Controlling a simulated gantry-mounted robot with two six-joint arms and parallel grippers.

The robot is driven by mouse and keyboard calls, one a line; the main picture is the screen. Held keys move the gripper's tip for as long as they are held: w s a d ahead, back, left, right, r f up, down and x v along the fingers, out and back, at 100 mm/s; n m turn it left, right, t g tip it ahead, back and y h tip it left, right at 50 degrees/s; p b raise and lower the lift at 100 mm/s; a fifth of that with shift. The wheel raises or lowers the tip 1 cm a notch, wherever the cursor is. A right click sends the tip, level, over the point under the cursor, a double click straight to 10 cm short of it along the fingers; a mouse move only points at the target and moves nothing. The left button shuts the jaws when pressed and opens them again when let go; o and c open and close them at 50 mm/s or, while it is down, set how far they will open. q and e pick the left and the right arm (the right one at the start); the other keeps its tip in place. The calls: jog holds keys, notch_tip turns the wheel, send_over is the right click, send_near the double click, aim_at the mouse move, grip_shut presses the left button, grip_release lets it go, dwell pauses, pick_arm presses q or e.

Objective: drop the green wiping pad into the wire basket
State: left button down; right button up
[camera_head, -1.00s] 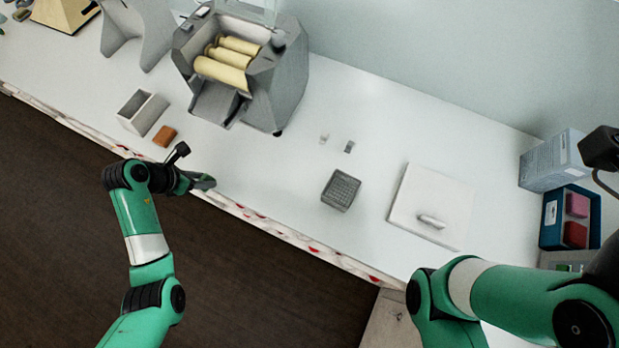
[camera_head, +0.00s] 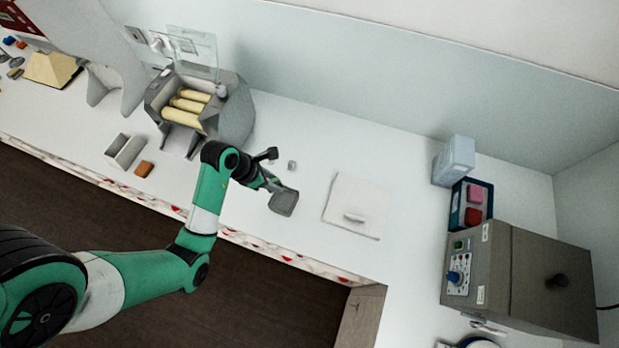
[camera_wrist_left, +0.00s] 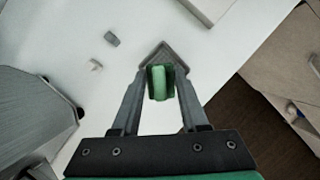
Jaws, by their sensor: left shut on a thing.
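The green wiping pad (camera_wrist_left: 160,82) is clamped upright between the fingers of my left gripper (camera_wrist_left: 157,84) in the left wrist view. In the head view my left gripper (camera_head: 272,184) is over the white counter, at the wire basket's left rim. The grey wire basket (camera_head: 285,203) stands on the counter. In the left wrist view the basket (camera_wrist_left: 178,58) shows just beyond and below the pad, partly hidden by pad and fingers. The pad appears above the basket; its exact height is unclear. My right gripper is out of view.
The grey mill (camera_head: 235,112) with cream rollers stands behind left. A white board with a handle (camera_head: 350,190) lies right of the basket. Farther right are a blue tray (camera_head: 457,205) with pink and red blocks and a large box-shaped machine (camera_head: 550,270). Counter between is clear.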

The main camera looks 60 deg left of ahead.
pick_arm(q)
jog(key=shift+f+b, duration=0.35)
jog(key=shift+b, duration=0.05)
notch_tip(320, 180, down, 5)
jog(key=b, duration=0.5)
jog(key=shift+f, duration=0.15)
jog(key=shift+c, duration=1.7)
grip_release()
